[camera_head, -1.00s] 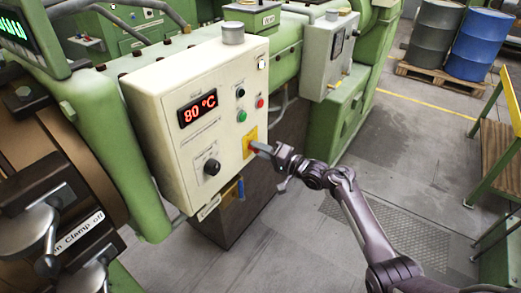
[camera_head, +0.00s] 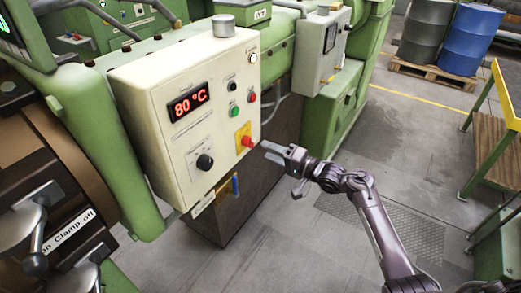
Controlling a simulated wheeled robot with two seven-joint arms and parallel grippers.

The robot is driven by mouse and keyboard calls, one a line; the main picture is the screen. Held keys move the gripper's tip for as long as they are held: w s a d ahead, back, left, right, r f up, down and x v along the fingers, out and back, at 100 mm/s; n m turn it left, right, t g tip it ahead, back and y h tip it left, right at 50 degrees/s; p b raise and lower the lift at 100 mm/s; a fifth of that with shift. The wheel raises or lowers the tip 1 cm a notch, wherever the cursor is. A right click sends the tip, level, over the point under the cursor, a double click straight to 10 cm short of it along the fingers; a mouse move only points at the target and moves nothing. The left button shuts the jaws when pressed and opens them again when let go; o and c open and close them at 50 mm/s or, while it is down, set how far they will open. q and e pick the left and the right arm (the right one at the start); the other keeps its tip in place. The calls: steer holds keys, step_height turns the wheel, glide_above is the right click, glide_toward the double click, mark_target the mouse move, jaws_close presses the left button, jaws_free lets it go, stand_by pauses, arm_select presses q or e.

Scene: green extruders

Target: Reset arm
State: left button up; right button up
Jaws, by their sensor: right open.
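My right arm comes in from the lower right. Its gripper (camera_head: 272,152) is open and empty, just right of the cream control box and apart from it. The control box (camera_head: 152,140) has a red display (camera_head: 188,103) reading 80 °C, a black knob (camera_head: 205,161), a green button (camera_head: 234,111) and a red button (camera_head: 252,96). A red knob on a yellow plate (camera_head: 244,136) sits near the box's right edge, in plain sight left of the fingertips. My left gripper is not in view.
Green machinery (camera_head: 120,165) stands behind and left of the box. Metal clamp levers (camera_head: 40,225) are at the lower left. A grey drum (camera_head: 427,35) and a blue drum (camera_head: 474,40) stand on a pallet (camera_head: 432,74). Open grey floor lies around my right arm.

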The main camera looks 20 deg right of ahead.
steer(key=shift+s+d, duration=0.45)
steer(key=shift+s, duration=0.1)
steer(key=s+a+f+n+g+h+b, duration=0.15)
steer(key=s+f, duration=0.45)
steer(key=f, duration=0.7)
steer(key=s+f+g+h+b, duration=0.1)
steer(key=s+f+g+h, duration=0.3)
steer(key=f, duration=1)
steer(key=s+f+n+h+b, duration=0.1)
steer(key=s+f, duration=0.6)
steer(key=f, duration=0.6)
steer(key=s+f+n+g+h, duration=0.1)
steer(key=s+f, duration=0.5)
steer(key=s, duration=0.6)
steer(key=s+f+n+g+h+b, duration=0.1)
steer(key=s+f+n+g+h, duration=0.1)
steer(key=s+f, duration=0.5)
steer(key=s+f+n+g+h, duration=0.1)
steer(key=s+f+n+g, duration=0.2)
steer(key=s, duration=1.4)
step_height(320, 180, down, 3)
steer(key=shift+a+f+g+b, duration=0.2)
steer(key=shift+a+g+b, duration=0.2)
steer(key=shift+g, duration=0.45)
steer(key=shift+n+h, duration=0.25)
